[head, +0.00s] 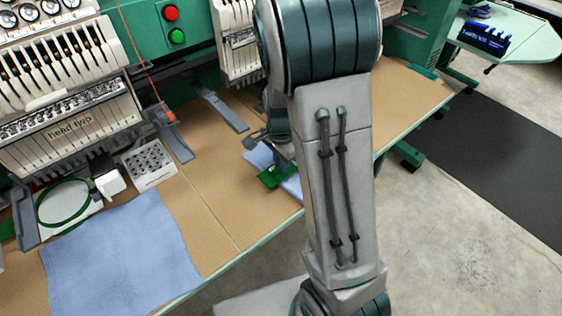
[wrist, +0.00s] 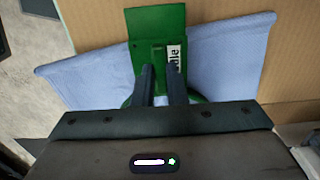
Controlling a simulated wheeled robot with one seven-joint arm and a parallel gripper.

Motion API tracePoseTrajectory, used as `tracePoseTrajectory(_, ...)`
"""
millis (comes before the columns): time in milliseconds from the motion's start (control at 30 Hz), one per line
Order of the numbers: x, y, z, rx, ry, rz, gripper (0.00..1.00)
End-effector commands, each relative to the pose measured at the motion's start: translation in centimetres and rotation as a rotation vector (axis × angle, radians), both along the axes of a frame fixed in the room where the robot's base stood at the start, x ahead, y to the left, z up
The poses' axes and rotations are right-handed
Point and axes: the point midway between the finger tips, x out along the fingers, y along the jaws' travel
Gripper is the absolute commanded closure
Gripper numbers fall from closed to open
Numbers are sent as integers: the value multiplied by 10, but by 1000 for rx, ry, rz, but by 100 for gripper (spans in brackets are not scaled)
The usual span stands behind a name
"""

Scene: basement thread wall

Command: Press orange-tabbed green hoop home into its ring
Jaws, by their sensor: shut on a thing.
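My gripper (wrist: 160,70) is shut on a green piece with a flat green plate (wrist: 155,22) and a partly readable white label. Green curved edges (wrist: 201,99) show beside the fingers, so it looks like a hoop over blue cloth (wrist: 225,60). In the head view, the green piece (head: 272,178) shows low by the table edge, partly behind my arm. I see no orange tab on it, and its seating in a ring is hidden. Another green hoop (head: 41,205) lies at the left, around a white surface below the left machine head.
Embroidery heads (head: 75,130) stand along the back of the brown table (head: 225,215). A large blue cloth (head: 120,255), a white perforated block (head: 149,164) and grey arms (head: 222,108) occupy the left side. An orange cord hangs at the left head. Open floor lies right.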

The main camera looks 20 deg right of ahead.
Motion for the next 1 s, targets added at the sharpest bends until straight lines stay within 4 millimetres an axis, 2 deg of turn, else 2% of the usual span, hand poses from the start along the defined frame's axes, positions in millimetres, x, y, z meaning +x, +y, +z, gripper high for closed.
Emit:
tracePoseTrajectory(900, 0, 0, -7, 0, 0, 0, 100)
tracePoseTrajectory(933, 0, 0, -7, 0, 0, 0, 83)
tracePoseTrajectory(1000, 0, 0, -7, 0, 0, 0, 63)
